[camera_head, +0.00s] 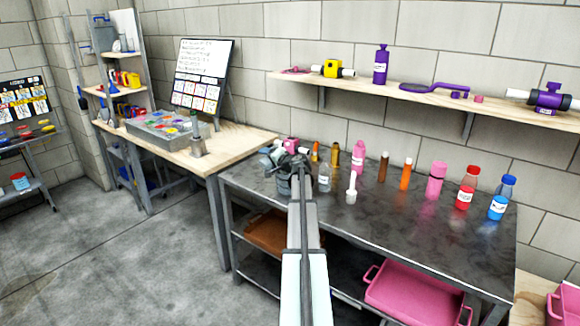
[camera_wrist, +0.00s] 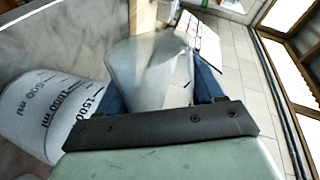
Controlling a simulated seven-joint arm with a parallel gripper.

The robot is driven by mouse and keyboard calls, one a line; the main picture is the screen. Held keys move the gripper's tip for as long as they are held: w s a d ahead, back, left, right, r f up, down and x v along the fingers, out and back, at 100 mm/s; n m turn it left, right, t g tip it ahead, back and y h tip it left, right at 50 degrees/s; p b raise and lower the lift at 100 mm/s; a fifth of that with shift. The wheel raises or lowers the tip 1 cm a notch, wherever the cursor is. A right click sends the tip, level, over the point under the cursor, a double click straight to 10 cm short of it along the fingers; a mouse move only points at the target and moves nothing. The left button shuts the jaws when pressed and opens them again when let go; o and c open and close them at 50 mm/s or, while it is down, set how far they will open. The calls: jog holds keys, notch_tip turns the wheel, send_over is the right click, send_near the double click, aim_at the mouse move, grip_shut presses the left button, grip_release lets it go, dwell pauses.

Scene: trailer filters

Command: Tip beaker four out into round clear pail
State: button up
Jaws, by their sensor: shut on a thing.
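My gripper (camera_head: 288,163) reaches over the left end of the dark metal table in the head view. In the wrist view its blue fingers (camera_wrist: 165,88) are shut on a clear, pale beaker (camera_wrist: 150,68). No number can be read on the beaker, and its contents and exact tilt are unclear. A round, clear, whitish pail (camera_wrist: 45,112) with black ml markings is left of the beaker in the wrist view, close to the fingers. In the head view my arm and gripper largely hide the beaker and pail.
The dark metal table (camera_head: 400,225) holds several bottles, including a pink bottle (camera_head: 359,157), a red-capped bottle (camera_head: 467,188) and a blue-capped bottle (camera_head: 502,198). A white cup-like item (camera_head: 351,190) stands right of my gripper. A wooden table (camera_head: 240,138) adjoins at the left.

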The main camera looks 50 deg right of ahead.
jog(key=shift+r+m, duration=0.25)
jog(key=shift+m, duration=0.05)
dwell(0.4)
jog(key=shift+s+d+r+m+y+p, duration=0.15)
jog(key=shift+d+r+m+y+p, duration=0.3)
jog(key=shift+d+r+m, duration=0.3)
dwell(1.2)
jog(key=shift+d+f+m+y, duration=0.4)
jog(key=shift+f+m+y, duration=0.2)
jog(key=shift+m, duration=0.65)
dwell(1.9)
jog(key=shift+s+d+r+m+y, duration=0.1)
jog(key=shift+d+r+m+y, duration=0.1)
jog(key=shift+d+r+m, duration=0.25)
jog(key=shift+d+r+m+y, duration=0.15)
jog(key=shift+r+m, duration=0.15)
jog(key=shift+m, duration=0.35)
dwell(1.1)
